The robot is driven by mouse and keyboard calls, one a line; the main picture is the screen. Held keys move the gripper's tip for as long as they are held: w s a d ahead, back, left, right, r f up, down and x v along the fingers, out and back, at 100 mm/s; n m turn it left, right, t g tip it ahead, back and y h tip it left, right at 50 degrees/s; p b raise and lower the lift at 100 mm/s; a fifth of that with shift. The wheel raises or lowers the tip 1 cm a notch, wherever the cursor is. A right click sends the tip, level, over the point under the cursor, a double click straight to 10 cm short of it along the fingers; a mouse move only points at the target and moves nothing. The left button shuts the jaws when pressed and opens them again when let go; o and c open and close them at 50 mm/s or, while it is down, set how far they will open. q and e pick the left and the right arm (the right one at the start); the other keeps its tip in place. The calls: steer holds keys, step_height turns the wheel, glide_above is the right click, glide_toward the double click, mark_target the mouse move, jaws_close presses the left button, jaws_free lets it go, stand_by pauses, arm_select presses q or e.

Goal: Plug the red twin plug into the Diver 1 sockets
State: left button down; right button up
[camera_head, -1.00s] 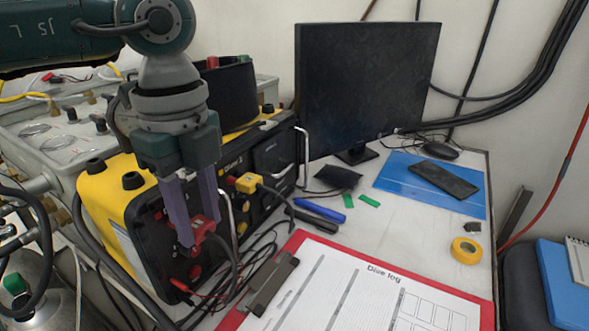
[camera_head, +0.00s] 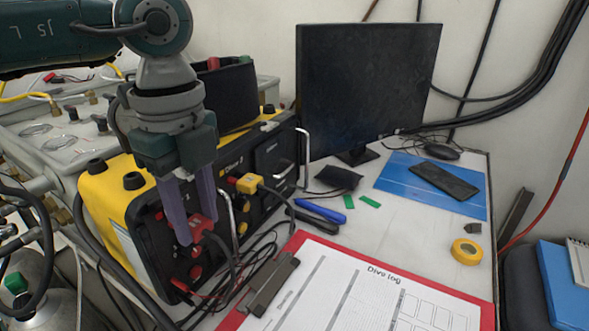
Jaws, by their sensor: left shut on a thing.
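My left gripper (camera_head: 197,231) is shut on the red twin plug (camera_head: 203,225), in front of the panel face. The plug is partly hidden by the fingers, and a dark cable hangs from it. The yellow and black air panel (camera_head: 119,207) stands at the left of the desk. Red sockets (camera_head: 195,272) show on its face below the plug. I cannot tell whether the plug touches the panel or sits in sockets. A yellow plug (camera_head: 247,183) sits on the panel face to the right, with its own cable. My right gripper is not in view.
A metal handle (camera_head: 228,213) stands out from the panel just right of the plug. Loose cables lie below. A Dive log clipboard (camera_head: 360,290) lies in front, with a monitor (camera_head: 366,85) behind. Pens (camera_head: 318,212) and yellow tape (camera_head: 466,251) lie on the desk.

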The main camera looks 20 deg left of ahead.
arm_select(q)
steer(key=shift+a, duration=0.2)
steer(key=shift+c, duration=1.9)
jaws_free()
steer(key=shift+r, duration=0.1)
